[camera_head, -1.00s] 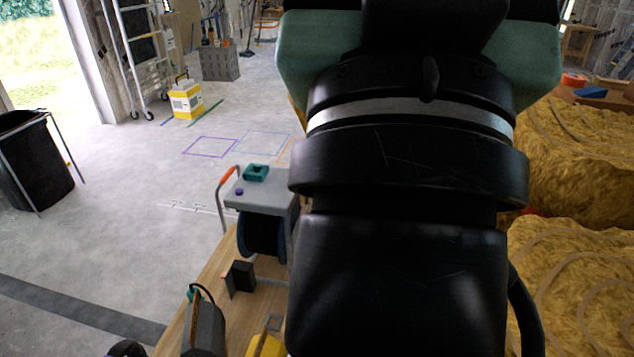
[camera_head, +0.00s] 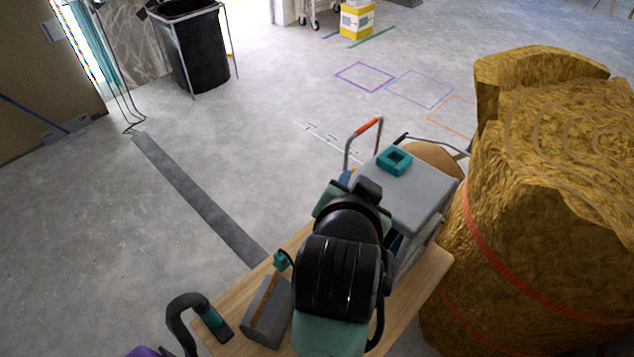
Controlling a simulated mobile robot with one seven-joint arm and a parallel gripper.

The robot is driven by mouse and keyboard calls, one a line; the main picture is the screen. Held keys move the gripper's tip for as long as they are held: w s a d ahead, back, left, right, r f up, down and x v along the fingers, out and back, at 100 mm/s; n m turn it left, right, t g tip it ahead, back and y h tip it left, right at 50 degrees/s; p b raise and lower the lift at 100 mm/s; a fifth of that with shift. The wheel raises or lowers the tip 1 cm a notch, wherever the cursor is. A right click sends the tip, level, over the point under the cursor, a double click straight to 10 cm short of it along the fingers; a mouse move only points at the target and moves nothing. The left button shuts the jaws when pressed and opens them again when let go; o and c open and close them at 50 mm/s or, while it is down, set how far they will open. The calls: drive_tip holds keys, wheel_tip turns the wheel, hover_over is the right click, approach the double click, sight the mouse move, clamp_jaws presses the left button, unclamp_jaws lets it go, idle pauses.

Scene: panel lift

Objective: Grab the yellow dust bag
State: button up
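I cannot make out a yellow dust bag in the head view. A small yellow object seen earlier on the wooden bench top (camera_head: 432,270) is not visible now; my arm covers part of that area. My black and green arm reaches over the bench in the lower middle. No gripper fingers show, so I cannot see whether they are open or hold anything.
A black bin (camera_head: 195,50) and yellow-white container (camera_head: 357,20) stand behind. Left floor is clear.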

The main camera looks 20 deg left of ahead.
drive_tip(key=s+f+g, duration=0.4)
drive_tip(key=s+f, duration=0.3)
drive_tip(key=f, duration=0.3)
drive_tip(key=s+f+m+g+h, duration=0.1)
drive_tip(key=s+f+g, duration=0.2)
drive_tip(key=s+f, duration=0.4)
drive_tip(key=s+f+g+h, duration=0.1)
drive_tip(key=s+f+g, duration=0.3)
drive_tip(key=f, duration=0.9)
drive_tip(key=shift+s+a+f+m+g+b, duration=0.15)
drive_tip(key=shift+s+a+m+b, duration=0.05)
drive_tip(key=shift+s, duration=0.7)
drive_tip(key=shift+s+a+f+m+g+b, duration=0.1)
drive_tip(key=shift+s+a+m+g+b, duration=0.1)
drive_tip(key=shift+s, duration=0.65)
drive_tip(key=shift+w+d+f, duration=0.1)
drive_tip(key=shift+w+f, duration=0.05)
drive_tip(key=shift+f, duration=0.9)
drive_tip(key=shift+w+d+f, duration=0.1)
drive_tip(key=shift+d+f, duration=0.05)
drive_tip(key=shift+f, duration=0.85)
drive_tip(key=shift+w+d+f, duration=0.1)
drive_tip(key=shift+w+f, duration=0.05)
drive_tip(key=shift+f, duration=0.9)
clamp_jaws()
